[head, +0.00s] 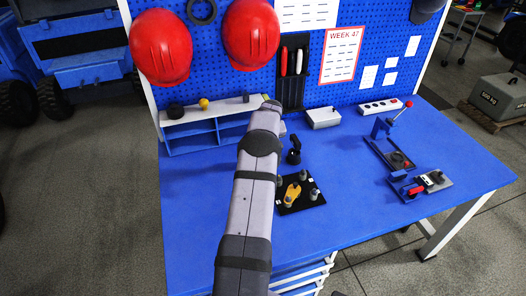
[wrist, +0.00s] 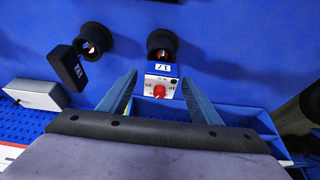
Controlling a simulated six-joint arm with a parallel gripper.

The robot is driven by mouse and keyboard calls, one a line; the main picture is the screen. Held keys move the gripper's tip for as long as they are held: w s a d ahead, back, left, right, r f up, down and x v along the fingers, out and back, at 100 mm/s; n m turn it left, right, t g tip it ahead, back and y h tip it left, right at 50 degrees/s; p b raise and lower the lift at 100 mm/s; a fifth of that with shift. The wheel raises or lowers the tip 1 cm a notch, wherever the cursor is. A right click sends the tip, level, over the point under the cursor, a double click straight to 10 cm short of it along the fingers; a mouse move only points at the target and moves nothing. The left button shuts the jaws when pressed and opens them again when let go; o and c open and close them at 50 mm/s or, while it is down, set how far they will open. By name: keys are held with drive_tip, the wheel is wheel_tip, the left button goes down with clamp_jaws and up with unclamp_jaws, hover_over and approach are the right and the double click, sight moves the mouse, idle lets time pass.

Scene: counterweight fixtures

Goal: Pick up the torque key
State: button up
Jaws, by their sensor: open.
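My gripper (wrist: 159,77) is open in the wrist view, its two fingers spread left and right. Between them in the picture is a small blue-edged device with a white dial face and a red knob, which looks like the torque key (wrist: 161,83). A round black part shows just beyond it. I cannot tell how close the fingers are to its sides. A similar tool (wrist: 78,60) with a black labelled box and a round black end stands to the left; it also shows in the head view (head: 293,152). In the head view my arm hides the gripper and the dial device.
A blue shelf unit (head: 188,136) stands behind my arm and shows under the right finger in the wrist view. A white box (head: 323,117) is at the back. A black plate (head: 283,206) holds a yellow part and pegs.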

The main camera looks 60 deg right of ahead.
drive_tip(key=c, duration=1.4)
drive_tip(key=shift+r, duration=0.1)
wheel_tip(320, 180, up, 10)
drive_tip(key=b, duration=0.3)
